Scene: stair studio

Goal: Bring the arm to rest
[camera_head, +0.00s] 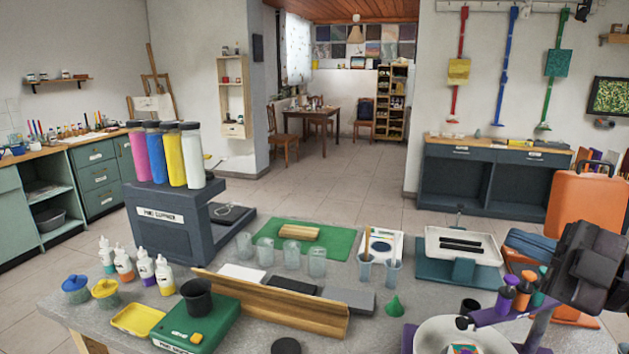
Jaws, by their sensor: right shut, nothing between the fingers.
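My right gripper (588,268) is a dark grey shape at the right edge, above the right end of the grey worktable (372,338). It is shut with nothing held. It stands in front of the orange suitcase-like case (585,200) and hides part of it. Its fingertips are hard to make out against its dark body. My left gripper is not in view.
Near my right gripper are small purple, orange and green bottles (522,290) and a white round bowl-like thing (440,336). A white-topped teal press (460,262), clear cups (317,262) and a green scale (197,325) stand farther left. Open floor lies beyond the table.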

